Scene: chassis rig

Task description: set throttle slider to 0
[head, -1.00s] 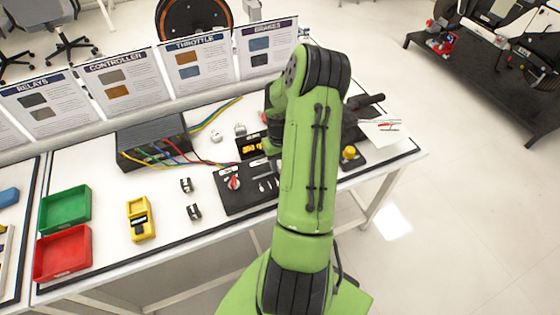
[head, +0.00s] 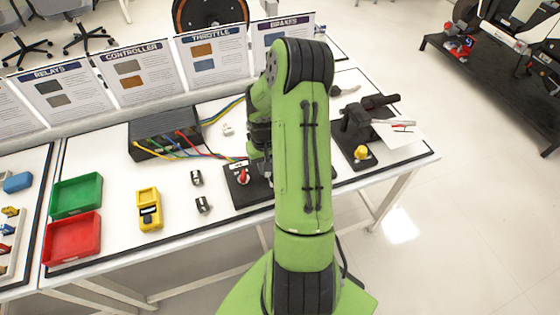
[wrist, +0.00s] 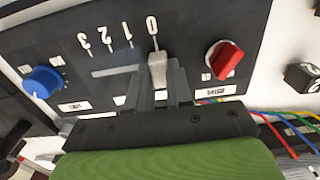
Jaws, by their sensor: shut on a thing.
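The throttle slider knob (wrist: 158,70) is a light grey lever in a slot on a black control panel (wrist: 200,20). In the wrist view it stands at the slot's right end, in line with the mark 0 (wrist: 152,26). Marks 1, 2 and 3 run off to its left. My gripper (wrist: 160,82) is shut on the knob, with a dark finger on each side. In the head view my arm hides the knob and most of the panel.
A red knob (wrist: 222,60) sits close to the right of the slider, and a blue knob (wrist: 42,82) is at the panel's left. Coloured wires (wrist: 275,118) run beside the panel. A yellow meter (head: 149,209) and red tray (head: 72,238) are further left on the bench.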

